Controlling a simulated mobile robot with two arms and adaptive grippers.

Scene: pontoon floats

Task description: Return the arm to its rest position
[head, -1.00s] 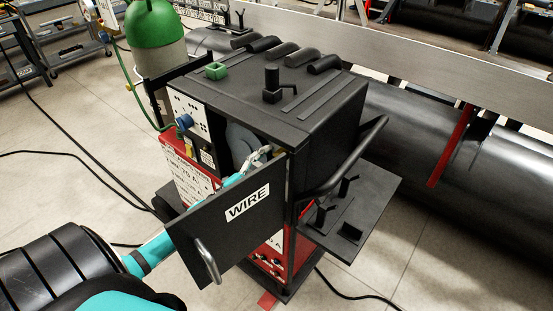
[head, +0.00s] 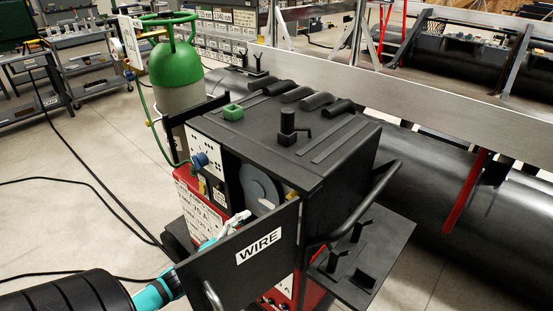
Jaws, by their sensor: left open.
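My left arm comes in from the lower left, black with teal parts. My left gripper (head: 236,221) is open, silvery, and sits behind the top edge of the open black door marked WIRE (head: 240,256). The door hides part of the gripper and forearm. The grey wire spool (head: 261,187) shows in the open side compartment of the black-and-red welding machine (head: 342,150), up and right of the gripper. I see nothing held between the fingers, though they are small in view. My right gripper is not in view.
A green-topped gas cylinder (head: 176,68) stands behind the machine with a green hose. A side shelf with black holders (head: 385,262) juts out at the right. Large dark pipes (head: 450,190) lie beyond. Cables cross the open floor at left.

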